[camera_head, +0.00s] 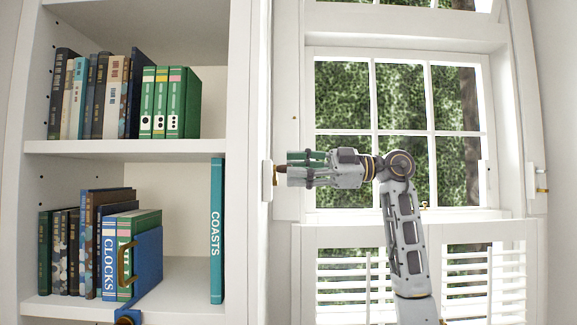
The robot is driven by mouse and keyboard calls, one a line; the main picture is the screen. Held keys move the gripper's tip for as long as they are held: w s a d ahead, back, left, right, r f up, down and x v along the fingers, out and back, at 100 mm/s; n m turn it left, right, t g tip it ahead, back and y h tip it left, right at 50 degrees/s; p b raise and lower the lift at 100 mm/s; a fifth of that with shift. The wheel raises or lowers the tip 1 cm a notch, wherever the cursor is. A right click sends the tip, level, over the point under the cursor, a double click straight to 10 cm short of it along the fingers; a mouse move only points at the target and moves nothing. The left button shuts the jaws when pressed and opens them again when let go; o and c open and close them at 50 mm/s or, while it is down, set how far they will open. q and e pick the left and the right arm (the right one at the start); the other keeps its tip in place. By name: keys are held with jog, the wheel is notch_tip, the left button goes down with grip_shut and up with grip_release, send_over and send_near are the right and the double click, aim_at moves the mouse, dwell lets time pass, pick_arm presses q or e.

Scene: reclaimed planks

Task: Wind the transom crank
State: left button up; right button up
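A small white fitting (267,181) is fixed to the frame between the bookcase and the window. A short brass-coloured part shows at its right side; I take this fitting to be the transom crank, though its handle is hard to make out. My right gripper (291,168) points left, its fingertips just right of the fitting. A small gap or light contact cannot be told apart from this angle. Its fingers look dark and greenish, and whether they hold anything is unclear. The transom (407,25) is cut off by the top edge of the view. My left gripper is not in view.
The bookcase (241,120) stands at left with books on two shelves. A blue bookend (148,266) with a brass handle is on the lower shelf, beside a teal book (217,230). Louvred shutters (468,278) cover the lower window. A second white fitting (537,180) is on the right frame.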

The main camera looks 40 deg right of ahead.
jog(key=shift+x, duration=1.15)
grip_shut()
